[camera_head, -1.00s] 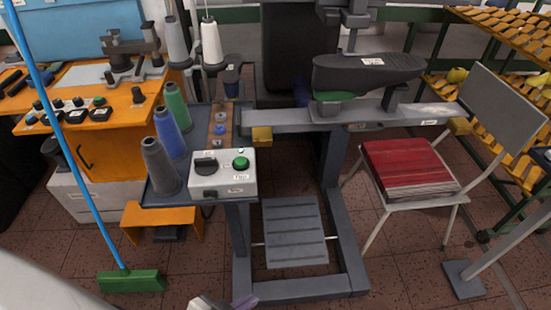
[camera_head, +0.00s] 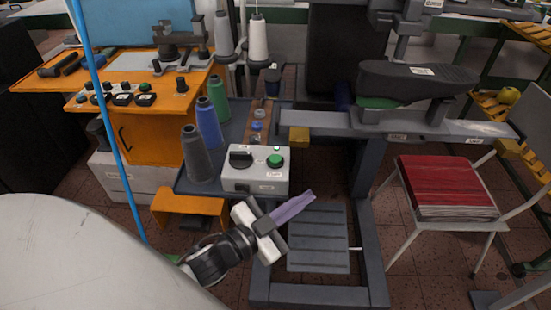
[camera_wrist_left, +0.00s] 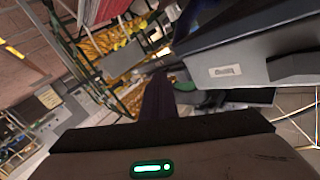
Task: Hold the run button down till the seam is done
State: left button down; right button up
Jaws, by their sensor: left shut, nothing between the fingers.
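A light grey control box (camera_head: 254,172) sits on the front of the sewing machine's dark table. It has a green round button (camera_head: 275,161) on its right and a black switch (camera_head: 240,156) on its left. My left gripper (camera_head: 308,197) is shut and empty, its purple fingers pointing right, in front of and below the box, apart from the button. In the left wrist view the purple fingers (camera_wrist_left: 158,98) show shut together. The machine's dark arm (camera_head: 418,80) holds a green piece (camera_head: 377,102) beneath it. My right gripper does not show.
Grey (camera_head: 196,155), blue (camera_head: 208,123) and green (camera_head: 219,97) thread cones stand left of the box. A treadle (camera_head: 318,238) lies below. A chair with red sheets (camera_head: 446,187) stands right. A blue broom handle (camera_head: 108,120) and an orange bench (camera_head: 150,140) are left.

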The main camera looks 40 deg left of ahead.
pick_arm(q)
jog(key=s+d+r+m+g+h+b, duration=0.1)
jog(key=d+r+m+g+h, duration=0.25)
jog(key=r+m+h, duration=0.5)
jog(key=d+r+m+g+h, duration=0.3)
jog(key=d+r+m+h, duration=0.2)
jog(key=r+m, duration=0.65)
jog(key=w+a+f+m+y+b, duration=0.1)
jog(key=a+y, duration=0.6)
jog(key=a, duration=0.2)
jog(key=w+a+m+g+y, duration=0.1)
jog(key=w+a+m+y, duration=0.1)
jog(key=a+y, duration=0.6)
jog(key=shift+w+a+f+b, duration=0.3)
jog(key=shift+a+f+b, duration=0.1)
jog(key=shift+a, duration=0.5)
jog(key=shift+f, duration=0.1)
